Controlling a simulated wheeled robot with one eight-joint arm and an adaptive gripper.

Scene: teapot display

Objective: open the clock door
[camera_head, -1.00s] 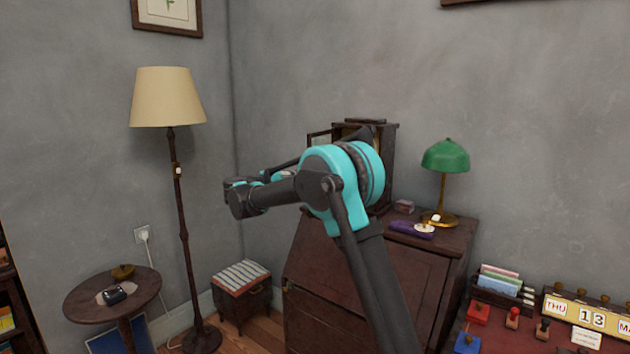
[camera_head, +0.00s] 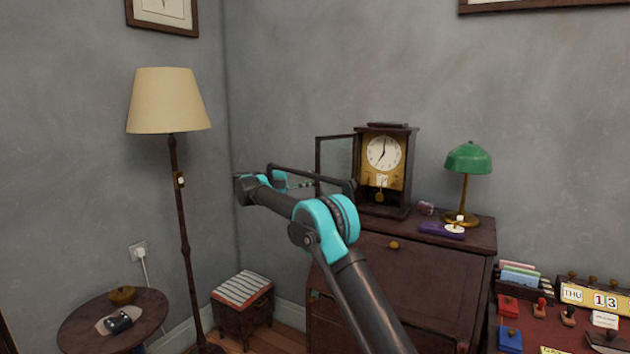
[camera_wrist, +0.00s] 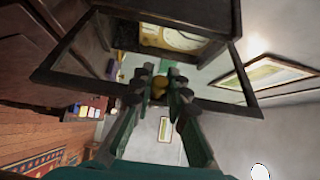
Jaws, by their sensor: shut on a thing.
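The clock (camera_head: 384,155) stands on the desk in the head view, its white dial and brass pendulum in plain sight. Its glazed clock door (camera_head: 336,158) is swung out to the left, well away from the case. In the wrist view, the dark door frame (camera_wrist: 75,79) crosses in front of my gripper (camera_wrist: 160,88). My gripper is shut on the round brass door knob (camera_wrist: 158,82), with a finger on each side. The clock case shows beyond it at the top. In the head view, my arm partly hides the lower door.
A green lamp (camera_head: 468,160) and a purple case (camera_head: 441,231) are right of the clock on the desk (camera_head: 400,275). A floor lamp (camera_head: 168,100), a round table (camera_head: 75,325) and a stool (camera_head: 242,300) stand left. The air left of the door looks clear.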

